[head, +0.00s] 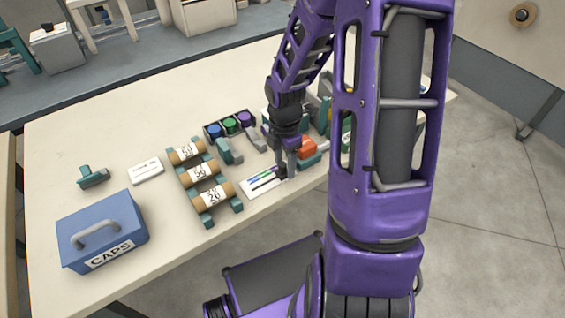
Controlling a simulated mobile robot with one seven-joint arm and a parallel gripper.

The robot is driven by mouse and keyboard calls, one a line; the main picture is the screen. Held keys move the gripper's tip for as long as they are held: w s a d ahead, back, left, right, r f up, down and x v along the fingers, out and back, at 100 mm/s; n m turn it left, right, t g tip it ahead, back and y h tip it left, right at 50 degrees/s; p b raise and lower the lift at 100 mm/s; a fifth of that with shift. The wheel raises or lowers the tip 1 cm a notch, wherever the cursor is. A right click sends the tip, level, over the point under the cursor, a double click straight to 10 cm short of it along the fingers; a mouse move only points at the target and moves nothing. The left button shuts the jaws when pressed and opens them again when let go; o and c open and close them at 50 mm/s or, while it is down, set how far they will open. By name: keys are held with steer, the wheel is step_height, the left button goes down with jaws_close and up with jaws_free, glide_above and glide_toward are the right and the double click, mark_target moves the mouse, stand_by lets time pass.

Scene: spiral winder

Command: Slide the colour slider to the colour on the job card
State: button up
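A white panel (250,189) with coloured stripes and a dark slot lies near the table's front edge; it looks like the colour slider's panel. My gripper (287,173) points down at the panel's right end, with its fingertips close to a small dark block that may be the slider knob. I cannot tell whether the fingers touch or hold it, and the fingers are too small to read. A white card (146,170) with dark print lies left of the roll rack; it may be the job card, but its text is not legible.
A rack of numbered rolls (213,193) stands just left of the panel. A blue CAPS box (103,232) sits at the front left. A tray of coloured spools (230,125) and an orange part (307,148) lie near my gripper. My arm hides the table's right side.

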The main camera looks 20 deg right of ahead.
mark_target(284, 163)
steer(key=shift+a, duration=0.1)
step_height(284, 163, up, 17)
steer(key=p, duration=0.2)
steer(key=shift+r, duration=0.2)
stand_by(0.6)
